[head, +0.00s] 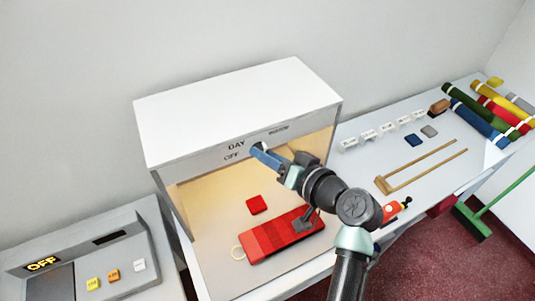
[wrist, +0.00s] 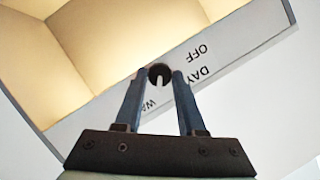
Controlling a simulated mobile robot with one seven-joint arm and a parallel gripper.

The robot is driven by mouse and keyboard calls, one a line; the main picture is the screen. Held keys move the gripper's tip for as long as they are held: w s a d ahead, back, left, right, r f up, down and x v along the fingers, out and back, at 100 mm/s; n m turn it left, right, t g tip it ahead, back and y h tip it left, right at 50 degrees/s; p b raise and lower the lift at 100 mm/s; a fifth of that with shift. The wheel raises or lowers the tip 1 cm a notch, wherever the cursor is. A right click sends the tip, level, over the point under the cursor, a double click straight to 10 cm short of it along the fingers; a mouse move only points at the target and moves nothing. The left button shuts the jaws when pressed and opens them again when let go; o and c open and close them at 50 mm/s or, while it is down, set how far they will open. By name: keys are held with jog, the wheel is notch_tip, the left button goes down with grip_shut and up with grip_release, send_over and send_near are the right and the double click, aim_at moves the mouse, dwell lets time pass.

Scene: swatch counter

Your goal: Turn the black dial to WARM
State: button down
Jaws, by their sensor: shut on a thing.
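The black dial (wrist: 160,70) is on the front strip of the white light booth (head: 238,112). It is round with a white pointer mark. In the wrist view the mark points down, between DAY and the partly hidden WARM label, seemingly nearer WARM. The labels OFF (wrist: 200,52) and DAY (wrist: 204,76) read upside down there. My gripper (head: 262,155) has its two blue fingers on either side of the dial, shut on it. In the head view the fingers hide most of the dial.
Inside the warmly lit booth lie a small red swatch (head: 256,204) and a red sample card (head: 268,240). A grey console (head: 120,262) at the left shows OFF. Fabric rolls, small white blocks and a wooden frame (head: 410,172) lie on the right counter.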

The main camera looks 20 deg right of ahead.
jog(key=c, duration=0.5)
grip_release()
jog(key=shift+s, duration=0.1)
jog(key=b+v, duration=0.3)
jog(key=v, duration=0.9)
jog(key=shift+s+d+r, duration=0.1)
jog(key=shift+s+r, duration=0.05)
jog(key=shift+s, duration=0.2)
